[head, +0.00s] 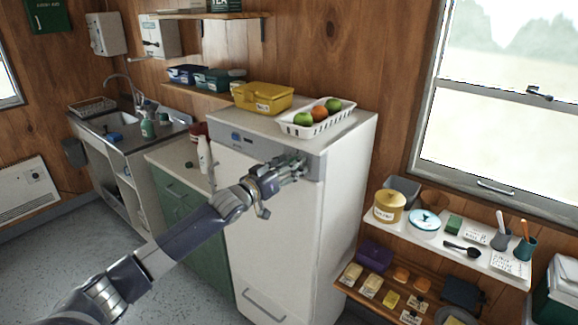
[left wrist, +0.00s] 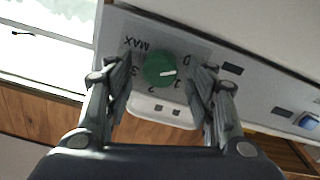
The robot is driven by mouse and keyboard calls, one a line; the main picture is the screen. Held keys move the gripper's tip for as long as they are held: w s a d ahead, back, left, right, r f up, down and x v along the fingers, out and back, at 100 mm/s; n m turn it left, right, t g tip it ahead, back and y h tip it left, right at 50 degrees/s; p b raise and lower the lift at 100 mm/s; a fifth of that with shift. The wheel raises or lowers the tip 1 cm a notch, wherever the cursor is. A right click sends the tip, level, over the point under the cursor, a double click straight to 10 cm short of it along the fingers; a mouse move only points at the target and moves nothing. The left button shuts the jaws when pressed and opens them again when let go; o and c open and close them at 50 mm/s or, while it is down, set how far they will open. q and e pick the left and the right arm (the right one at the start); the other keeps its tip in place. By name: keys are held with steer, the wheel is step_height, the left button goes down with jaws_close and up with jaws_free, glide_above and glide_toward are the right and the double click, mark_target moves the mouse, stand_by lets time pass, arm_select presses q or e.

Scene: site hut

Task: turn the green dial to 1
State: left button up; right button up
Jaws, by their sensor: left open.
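The green dial (left wrist: 160,70) sits on the grey panel of the white fridge-like appliance. Its white pointer line points between 0 and 1 in the left wrist view. The marks 0, 1, 2, 3 and MAX are printed around it, upside down here. My left gripper (head: 292,167) is open at the panel's right part in the head view. In the left wrist view its fingers stand on either side of the dial, with gaps visible. In the head view the gripper mostly hides the dial. My right gripper is not in view.
A yellow box (head: 263,97) and a white basket of fruit (head: 317,119) stand on the appliance (head: 345,180). A blue display or button (left wrist: 308,121) is on the same panel. Shelves with small items (head: 460,235) are at the right.

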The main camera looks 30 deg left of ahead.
arm_select(q)
steer(key=c, duration=1.1)
steer(key=shift+m, duration=0.3)
steer(key=m, duration=1.1)
steer(key=shift+d+b, duration=0.2)
steer(key=shift+b, duration=0.15)
steer(key=o, duration=1.1)
